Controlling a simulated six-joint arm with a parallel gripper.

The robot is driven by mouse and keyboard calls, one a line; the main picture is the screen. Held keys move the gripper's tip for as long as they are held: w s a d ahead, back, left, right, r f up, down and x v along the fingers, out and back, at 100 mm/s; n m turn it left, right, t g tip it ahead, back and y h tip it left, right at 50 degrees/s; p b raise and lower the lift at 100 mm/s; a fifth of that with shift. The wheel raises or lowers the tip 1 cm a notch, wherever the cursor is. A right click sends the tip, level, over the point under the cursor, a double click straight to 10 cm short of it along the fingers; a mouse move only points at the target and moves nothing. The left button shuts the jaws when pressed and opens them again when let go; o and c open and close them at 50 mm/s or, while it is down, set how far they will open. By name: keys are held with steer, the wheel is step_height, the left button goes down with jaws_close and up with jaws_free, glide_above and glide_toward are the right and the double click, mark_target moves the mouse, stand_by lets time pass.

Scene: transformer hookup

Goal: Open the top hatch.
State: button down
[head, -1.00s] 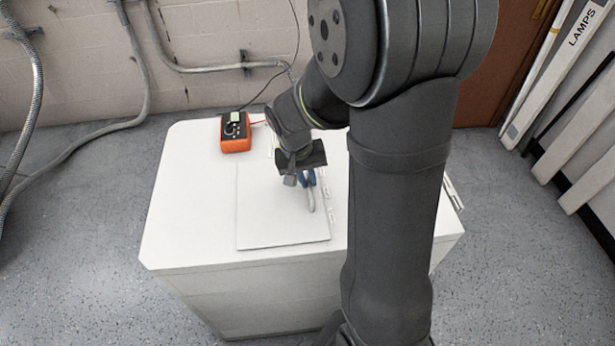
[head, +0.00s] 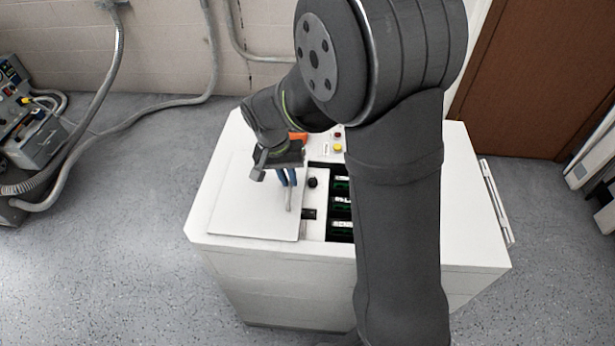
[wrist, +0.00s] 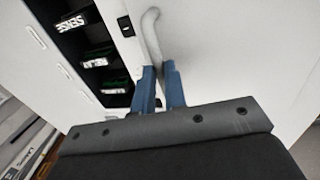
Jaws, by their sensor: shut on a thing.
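The top hatch (head: 245,215) is a flat white panel on top of the white cabinet (head: 290,290). It lies to the left of a partly uncovered opening (head: 340,190). My gripper (head: 288,180), with blue fingers, is shut on the hatch's grey handle (head: 289,203) near the panel's right edge. In the wrist view my gripper (wrist: 160,70) has the handle (wrist: 152,35) between its fingers, and the hatch (wrist: 225,50) fills the right side. My arm hides part of the opening's right side.
An orange device (head: 298,136) is mostly hidden behind my gripper. Clear floor lies left of the cabinet.

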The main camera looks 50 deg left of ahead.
mark_target(274, 191)
steer(key=shift+s+a, duration=0.25)
steer(key=shift+a, duration=0.05)
steer(key=c, duration=1.5)
jaws_free()
steer(key=r, duration=0.5)
steer(key=s+a+r, duration=0.1)
steer(key=r, duration=0.5)
steer(key=s+a+r, duration=0.1)
steer(key=r, duration=0.5)
steer(key=shift+s+a+r, duration=0.1)
steer(key=shift+s+a, duration=0.05)
steer(key=shift+s, duration=0.05)
